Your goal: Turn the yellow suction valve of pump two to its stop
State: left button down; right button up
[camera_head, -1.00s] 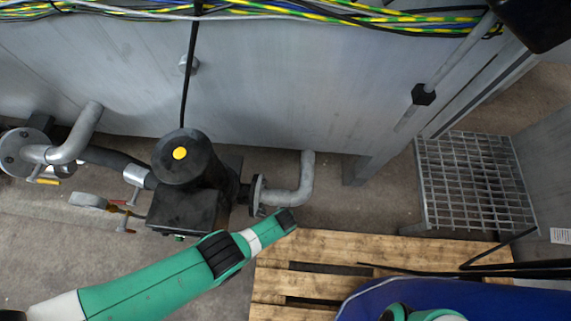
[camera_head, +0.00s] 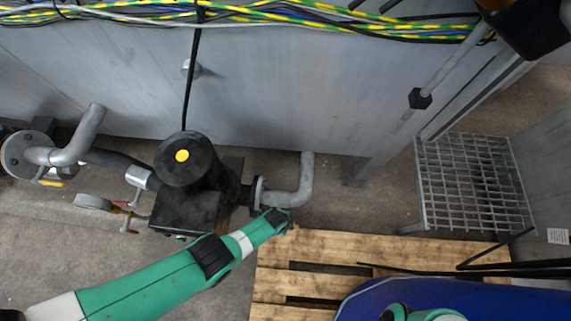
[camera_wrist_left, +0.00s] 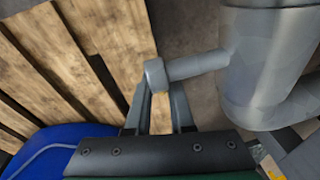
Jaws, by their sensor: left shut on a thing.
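The black pump (camera_head: 185,205) with a yellow disc on top stands left of centre in the head view. A grey elbow pipe (camera_head: 301,190) leaves its right flange. My left gripper (camera_head: 288,222) is just below this pipe, by the pallet edge, with a small yellowish bit at its tip. My right gripper is out of view.
A wooden pallet (camera_head: 390,244) lies right of the left gripper, with a blue rounded object (camera_head: 480,303) at its front. A grated step (camera_head: 475,180) stands at the right. Cables (camera_head: 300,17) run along the top. Another yellow handle (camera_head: 50,183) is at far left.

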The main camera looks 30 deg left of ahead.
pick_arm(q)
jog(key=shift+w+d+r+t+h, duration=0.15)
jog(key=shift+r+t+h, duration=0.15)
jog(key=shift+h, duration=0.2)
jog(key=c, duration=0.8)
grip_release()
jog(key=p+v, duration=1.1)
jog(key=p, duration=0.1)
jog(key=shift+r, duration=0.3)
